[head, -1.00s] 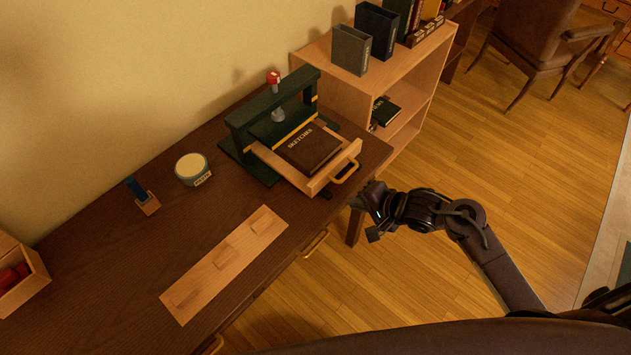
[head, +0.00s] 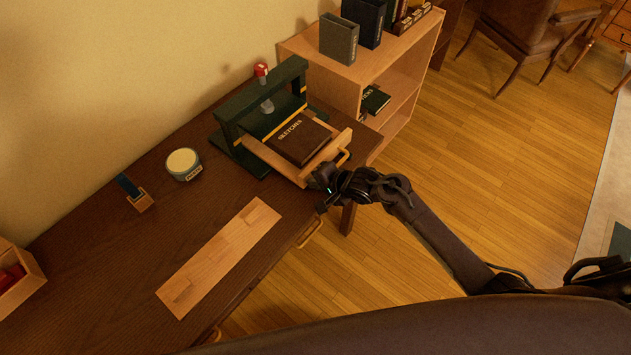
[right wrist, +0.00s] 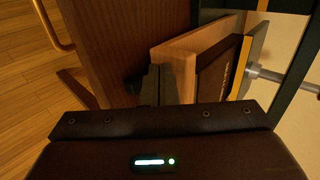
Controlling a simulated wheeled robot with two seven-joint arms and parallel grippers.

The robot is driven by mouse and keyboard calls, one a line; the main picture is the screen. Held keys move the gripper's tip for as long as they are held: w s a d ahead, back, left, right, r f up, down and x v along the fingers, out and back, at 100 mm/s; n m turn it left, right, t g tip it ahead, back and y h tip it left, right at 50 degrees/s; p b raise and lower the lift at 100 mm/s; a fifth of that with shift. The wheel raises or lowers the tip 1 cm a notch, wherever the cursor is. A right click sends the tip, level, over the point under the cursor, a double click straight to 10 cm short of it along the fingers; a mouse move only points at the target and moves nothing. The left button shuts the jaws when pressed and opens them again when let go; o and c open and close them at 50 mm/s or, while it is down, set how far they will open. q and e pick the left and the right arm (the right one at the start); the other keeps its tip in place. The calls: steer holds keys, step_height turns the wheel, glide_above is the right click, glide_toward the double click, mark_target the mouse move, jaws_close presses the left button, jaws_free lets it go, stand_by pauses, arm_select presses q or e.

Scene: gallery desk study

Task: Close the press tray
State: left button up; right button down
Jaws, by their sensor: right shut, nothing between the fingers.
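The green press (head: 262,112) with a red-topped screw stands at the back of the desk. Its wooden press tray (head: 329,149) is pulled out toward the front, with a dark brown sketches book (head: 299,138) lying in it. My right gripper (head: 320,184) is shut and empty at the tray's front, near the left end of the front board; the tray handle (head: 343,158) is beside it. In the right wrist view the shut fingers (right wrist: 157,87) are close to the tray's front board (right wrist: 180,64); I cannot tell whether they touch. My left gripper is not in view.
A wooden board (head: 222,256) lies on the dark desk (head: 110,265). A bookshelf (head: 392,75) stands right of the desk, with open floor (head: 450,190) in front.

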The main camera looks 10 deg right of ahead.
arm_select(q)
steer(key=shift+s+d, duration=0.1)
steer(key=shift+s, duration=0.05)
